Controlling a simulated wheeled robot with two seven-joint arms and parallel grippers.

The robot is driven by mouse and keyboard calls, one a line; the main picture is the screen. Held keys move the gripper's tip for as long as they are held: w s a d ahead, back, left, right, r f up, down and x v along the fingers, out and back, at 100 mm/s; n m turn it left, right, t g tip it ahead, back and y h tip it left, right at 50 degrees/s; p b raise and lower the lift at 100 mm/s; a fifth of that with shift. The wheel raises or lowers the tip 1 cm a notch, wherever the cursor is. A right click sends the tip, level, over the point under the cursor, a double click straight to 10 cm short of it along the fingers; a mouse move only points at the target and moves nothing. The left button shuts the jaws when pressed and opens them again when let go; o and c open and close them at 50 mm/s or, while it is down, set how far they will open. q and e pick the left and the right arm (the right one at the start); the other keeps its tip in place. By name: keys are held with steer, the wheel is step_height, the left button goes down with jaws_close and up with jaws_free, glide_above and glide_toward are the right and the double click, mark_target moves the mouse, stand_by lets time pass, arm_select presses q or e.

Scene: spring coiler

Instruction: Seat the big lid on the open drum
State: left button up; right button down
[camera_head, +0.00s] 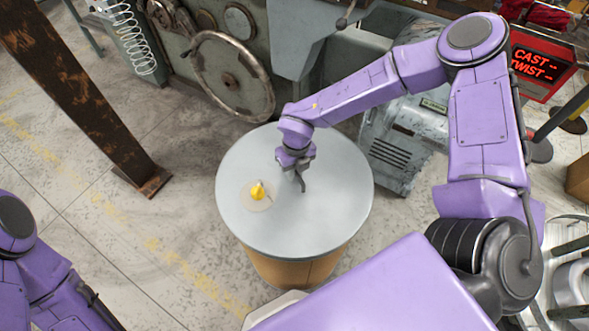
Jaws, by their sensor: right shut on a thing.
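The big lid (325,215) is a round pale grey disc over the top of the brown drum (297,268). It looks about level and covers the drum's mouth. I cannot tell whether its rim touches the drum all round. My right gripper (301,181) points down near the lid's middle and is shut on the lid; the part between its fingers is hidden. A small yellow object (257,190) on a beige round patch sits on the lid's left side. My left arm shows at the lower left, but its gripper is out of the picture.
A grey-green machine with a handwheel (228,78) stands behind the drum. A grey vented housing (402,140) is close at the right. A rusty post (85,95) stands at the left. The floor left of the drum is clear.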

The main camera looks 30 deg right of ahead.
stand_by(0.3)
steer(key=shift+c, duration=2.2)
jaws_free()
step_height(320, 180, up, 12)
steer(key=p, duration=1)
steer(key=shift+p, duration=0.3)
